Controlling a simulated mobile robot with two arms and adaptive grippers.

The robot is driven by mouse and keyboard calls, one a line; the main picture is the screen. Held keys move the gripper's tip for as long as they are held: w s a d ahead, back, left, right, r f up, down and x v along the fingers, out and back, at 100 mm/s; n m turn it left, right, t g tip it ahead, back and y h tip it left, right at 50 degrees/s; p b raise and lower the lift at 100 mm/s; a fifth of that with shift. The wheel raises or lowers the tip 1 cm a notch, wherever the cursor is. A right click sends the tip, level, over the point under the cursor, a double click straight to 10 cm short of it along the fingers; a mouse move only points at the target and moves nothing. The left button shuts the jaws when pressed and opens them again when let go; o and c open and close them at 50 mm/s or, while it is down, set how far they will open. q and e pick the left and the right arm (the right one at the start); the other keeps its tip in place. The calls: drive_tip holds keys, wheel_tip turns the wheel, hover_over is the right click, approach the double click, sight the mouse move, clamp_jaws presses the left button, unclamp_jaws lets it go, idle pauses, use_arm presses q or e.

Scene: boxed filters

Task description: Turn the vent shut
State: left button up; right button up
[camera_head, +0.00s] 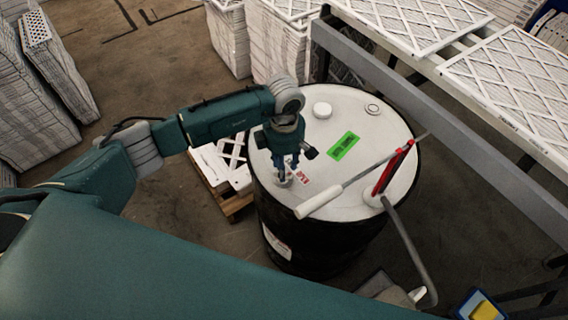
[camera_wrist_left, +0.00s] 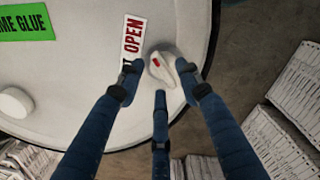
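The vent (camera_wrist_left: 163,68) is a small white knob with a red mark, near the rim of a drum lid (camera_head: 290,100). It sits beside a label (camera_wrist_left: 134,38) whose red letters read OPEN; part of the label is hidden by a finger. In the head view the vent is mostly hidden by my left gripper (camera_head: 285,176), which points down over the lid. In the wrist view my left gripper (camera_wrist_left: 162,76) is open, its three dark blue fingers spread around the vent. I cannot tell whether any finger touches it. My right gripper is not in view.
On the lid are a green label (camera_head: 343,146), a white cap (camera_head: 322,110) and a red-handled tool (camera_head: 394,170) with a white-gripped rod (camera_head: 320,200). A grey rail (camera_head: 420,120) runs along the right.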

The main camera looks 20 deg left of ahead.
use_arm(q)
drive_tip(key=shift+s+a+f, duration=0.1)
drive_tip(key=shift+a+f, duration=0.05)
drive_tip(key=shift+f, duration=0.5)
clamp_jaws()
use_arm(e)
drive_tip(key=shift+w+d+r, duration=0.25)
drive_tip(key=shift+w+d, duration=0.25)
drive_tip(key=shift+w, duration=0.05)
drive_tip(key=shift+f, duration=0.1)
